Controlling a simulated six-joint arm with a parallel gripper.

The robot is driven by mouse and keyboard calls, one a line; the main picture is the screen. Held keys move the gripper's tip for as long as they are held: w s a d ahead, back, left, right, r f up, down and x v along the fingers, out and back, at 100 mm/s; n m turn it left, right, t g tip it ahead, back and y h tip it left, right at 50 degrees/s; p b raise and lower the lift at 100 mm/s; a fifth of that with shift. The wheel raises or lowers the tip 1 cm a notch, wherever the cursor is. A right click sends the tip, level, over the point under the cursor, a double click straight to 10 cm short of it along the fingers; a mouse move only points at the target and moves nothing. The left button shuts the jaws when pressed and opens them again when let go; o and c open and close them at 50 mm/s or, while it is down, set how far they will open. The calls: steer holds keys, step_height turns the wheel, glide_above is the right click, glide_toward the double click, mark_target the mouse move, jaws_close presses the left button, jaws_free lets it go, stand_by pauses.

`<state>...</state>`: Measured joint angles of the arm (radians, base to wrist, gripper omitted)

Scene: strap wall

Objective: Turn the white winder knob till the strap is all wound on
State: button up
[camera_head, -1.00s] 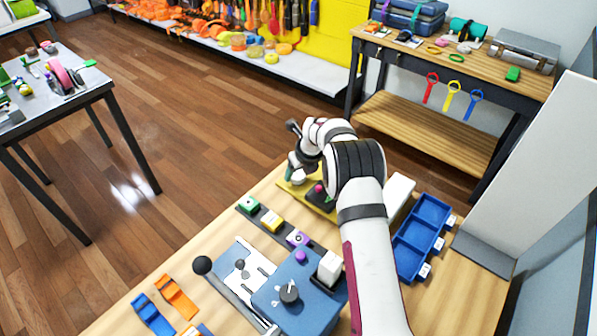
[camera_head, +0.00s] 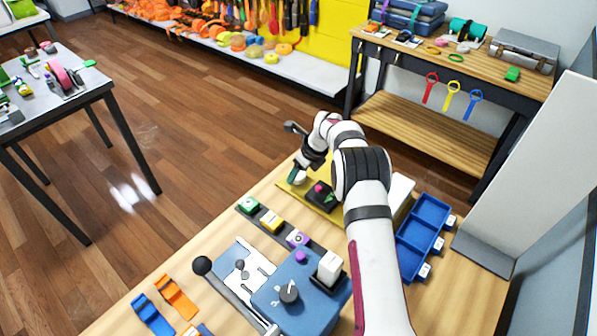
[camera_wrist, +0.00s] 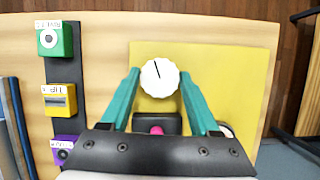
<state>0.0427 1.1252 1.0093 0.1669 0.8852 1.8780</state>
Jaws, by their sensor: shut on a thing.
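The white winder knob (camera_wrist: 160,77) is round with a scalloped rim and a dark line on its face, pointing up and slightly left in the wrist view. It sits over a yellow board (camera_wrist: 225,65). My gripper (camera_wrist: 159,78) has teal fingers, one on each side of the knob, shut on it. In the head view my gripper (camera_head: 297,177) is at the left part of the yellow board (camera_head: 284,187). A black block (camera_head: 322,197) with a pink button and a green mark stands on the board beside it. I cannot make out the strap in either view.
A dark rail with green (camera_head: 249,205), yellow (camera_head: 271,220) and purple (camera_head: 297,238) blocks runs along the board's near side. A blue box with a dial (camera_head: 289,291) stands nearer. A blue compartment tray (camera_head: 424,237) lies right of my arm.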

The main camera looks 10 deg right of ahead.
steer(key=n, duration=0.2)
steer(key=n+g+y, duration=0.1)
steer(key=n, duration=0.2)
steer(key=shift+w+g, duration=0.1)
steer(key=shift+g, duration=0.2)
steer(key=shift+n, duration=0.3)
steer(key=o, duration=1.4)
steer(key=shift+c, duration=0.2)
steer(key=shift+d, duration=0.1)
steer(key=v, duration=1.5)
steer(key=shift+d+r, duration=0.3)
steer(key=shift+r, duration=0.05)
steer(key=shift+w, duration=0.1)
